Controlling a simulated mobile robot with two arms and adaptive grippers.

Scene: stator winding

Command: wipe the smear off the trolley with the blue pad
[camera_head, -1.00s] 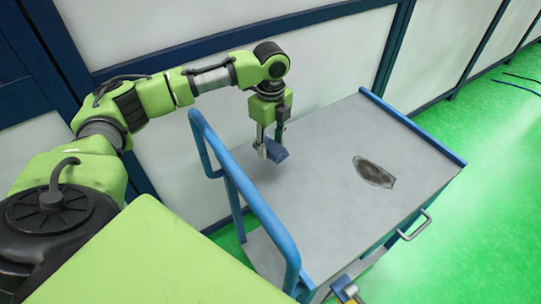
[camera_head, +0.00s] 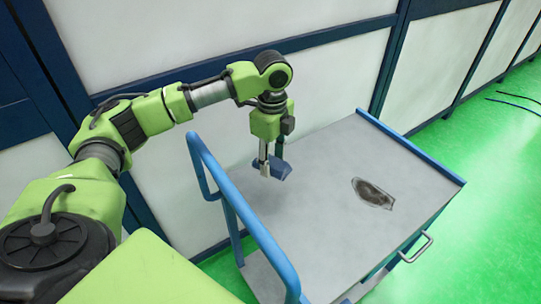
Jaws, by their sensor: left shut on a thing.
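The blue pad (camera_head: 281,170) is held in my left gripper (camera_head: 265,167), which is shut on it. The pad is tilted, over the far left part of the trolley top; I cannot tell whether it touches the surface. The smear (camera_head: 373,193) is a dark brown-grey patch on the right part of the trolley (camera_head: 310,225), apart from the pad and to its right. My right gripper is not in view.
A blue push handle (camera_head: 243,215) rises along the trolley's left side, close to my left arm. A raised blue edge (camera_head: 425,155) runs along the far right side. White wall panels (camera_head: 220,45) stand behind. Dark cables (camera_head: 512,98) lie on the green floor.

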